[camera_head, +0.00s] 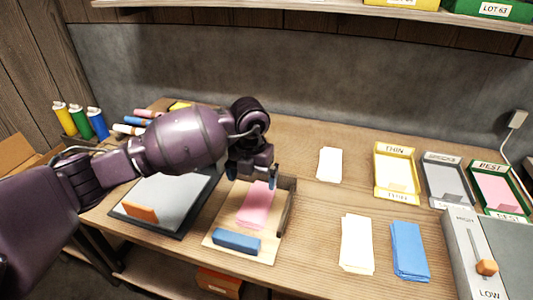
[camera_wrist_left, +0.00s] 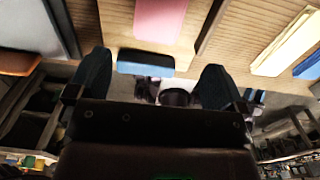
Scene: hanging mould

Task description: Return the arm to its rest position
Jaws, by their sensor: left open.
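My left arm comes in from the left in the head view and reaches over the bench. My left gripper (camera_head: 253,178) points down above the far end of a wooden board with a pink card stack (camera_head: 257,204) on it. In the left wrist view the left gripper (camera_wrist_left: 152,85) has its two dark fingers wide apart, with nothing between them. The pink stack (camera_wrist_left: 160,18) and a blue block (camera_wrist_left: 146,62) show beyond the fingers. My right gripper is in neither view.
The wooden board (camera_head: 270,243) holds the blue block (camera_head: 236,242). A dark-framed grey plate (camera_head: 165,200) lies left of it. White and blue card stacks (camera_head: 410,250), labelled trays (camera_head: 397,172) and a slider panel (camera_head: 478,255) are to the right. A shelf (camera_head: 330,8) hangs above.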

